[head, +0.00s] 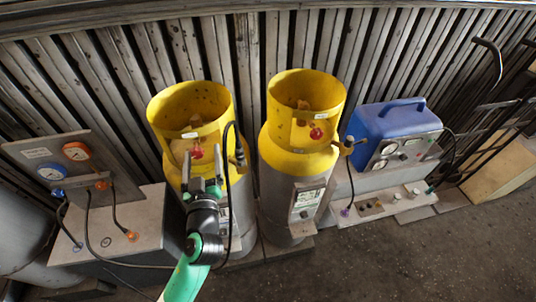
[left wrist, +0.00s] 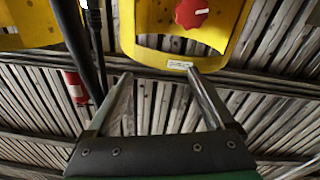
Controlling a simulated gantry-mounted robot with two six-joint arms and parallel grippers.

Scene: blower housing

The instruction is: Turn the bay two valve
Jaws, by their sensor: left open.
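Two grey gas cylinders with yellow collars stand side by side in the head view. The left one (head: 160,112) has a red valve knob (head: 197,152) inside its collar, and the right one (head: 335,97) has another (head: 316,133). The bay numbers are too small to read. My left gripper (head: 203,163) is open and empty in front of the left cylinder's collar, close to its knob. In the left wrist view, the open fingers (left wrist: 158,75) have a clear gap between them. A red knob with a white mark (left wrist: 191,12) lies beyond the fingertips, not touched.
A black hose (head: 229,170) hangs beside the left cylinder, near my gripper; a dark hose (left wrist: 76,45) also passes left of the fingers in the wrist view. A gauge panel (head: 65,160) stands left, a blue machine (head: 395,122) right. A ribbed wall (head: 250,60) is behind.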

